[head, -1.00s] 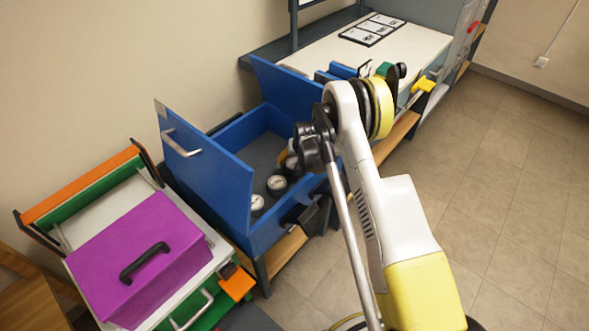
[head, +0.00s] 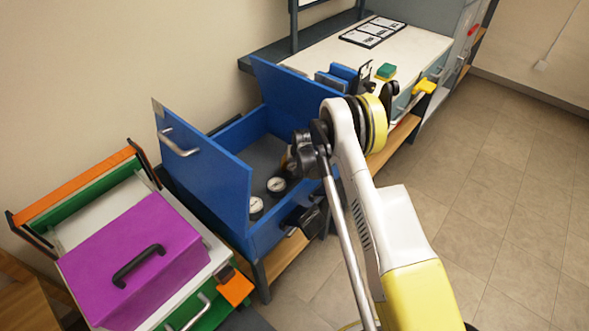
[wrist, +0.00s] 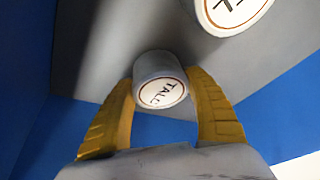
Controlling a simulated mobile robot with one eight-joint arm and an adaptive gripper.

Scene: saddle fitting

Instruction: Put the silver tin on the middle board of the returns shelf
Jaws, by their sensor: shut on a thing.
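In the wrist view, a silver-grey tin (wrist: 160,78) with a white, red-ringed top lettered TALC sits between the yellow fingers of my gripper (wrist: 163,95). The fingers are shut on its sides. It is inside the blue box (head: 213,200), over the grey floor. In the head view my gripper (head: 290,158) is small and mostly hidden behind my own arm, so the held tin is hard to make out there. I cannot pick out the returns shelf for certain in either view.
A second tin (wrist: 232,10) is close by in the wrist view. Two white-topped round things (head: 257,206) show in the box in the head view. A raised blue panel (head: 200,160) stands at its left. A purple lidded box (head: 135,262) is at lower left. Floor at right is clear.

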